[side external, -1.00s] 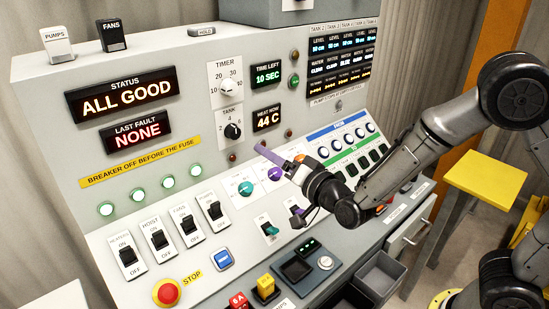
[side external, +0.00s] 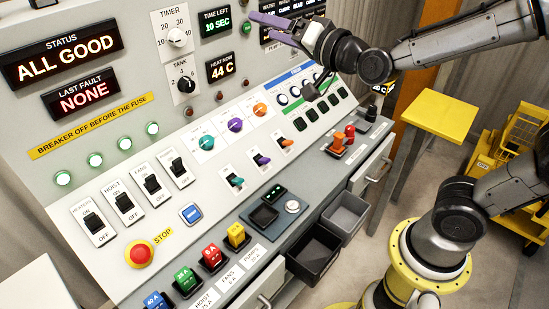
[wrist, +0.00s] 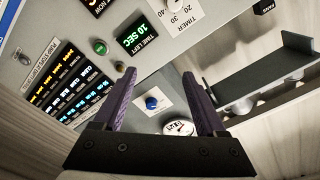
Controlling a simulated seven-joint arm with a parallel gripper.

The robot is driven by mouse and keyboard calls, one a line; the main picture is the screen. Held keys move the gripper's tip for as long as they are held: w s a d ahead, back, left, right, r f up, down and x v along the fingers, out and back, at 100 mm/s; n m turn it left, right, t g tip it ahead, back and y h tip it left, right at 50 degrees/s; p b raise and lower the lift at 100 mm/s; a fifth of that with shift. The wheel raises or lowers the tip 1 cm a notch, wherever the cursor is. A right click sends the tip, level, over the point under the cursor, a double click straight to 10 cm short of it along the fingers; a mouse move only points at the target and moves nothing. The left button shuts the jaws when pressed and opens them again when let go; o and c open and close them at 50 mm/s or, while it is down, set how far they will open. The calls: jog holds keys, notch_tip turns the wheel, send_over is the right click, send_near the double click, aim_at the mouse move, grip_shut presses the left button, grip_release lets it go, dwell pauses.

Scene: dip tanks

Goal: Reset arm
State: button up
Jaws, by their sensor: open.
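My gripper (side external: 278,28) is at the top of the side external view, in front of the upper right part of the control panel. Its purple fingers point left and hold nothing. In the wrist view my gripper (wrist: 158,105) shows its two purple fingers spread wide apart, with panel face between them. The control panel (side external: 100,190) carries a status display (side external: 62,54) reading ALL GOOD and a last fault display (side external: 82,95) reading NONE. The TIME LEFT display (side external: 215,24) reads 10 SEC and the heat display (side external: 221,67) reads 44 C.
A red stop button (side external: 139,252) and several rocker switches sit low on the panel. Coloured fuses, such as a yellow one (side external: 236,235), stand along the ledge. Dark bins (side external: 314,250) are below. A yellow stool (side external: 440,113) and yellow cart (side external: 510,140) stand right.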

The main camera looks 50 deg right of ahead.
jog(key=s+d+f+n+g, duration=0.1)
jog(key=s+f+n+g, duration=0.3)
jog(key=s, duration=0.8)
jog(key=s+d+f+n+g, duration=0.1)
jog(key=s+f+n+g, duration=0.3)
jog(key=s+f+g, duration=0.4)
jog(key=s+f, duration=0.2)
jog(key=s, duration=0.3)
jog(key=shift+s+d+n+g+y, duration=0.15)
jog(key=shift+s+n+g+y, duration=0.15)
jog(key=shift+n, duration=0.1)
dwell(1.0)
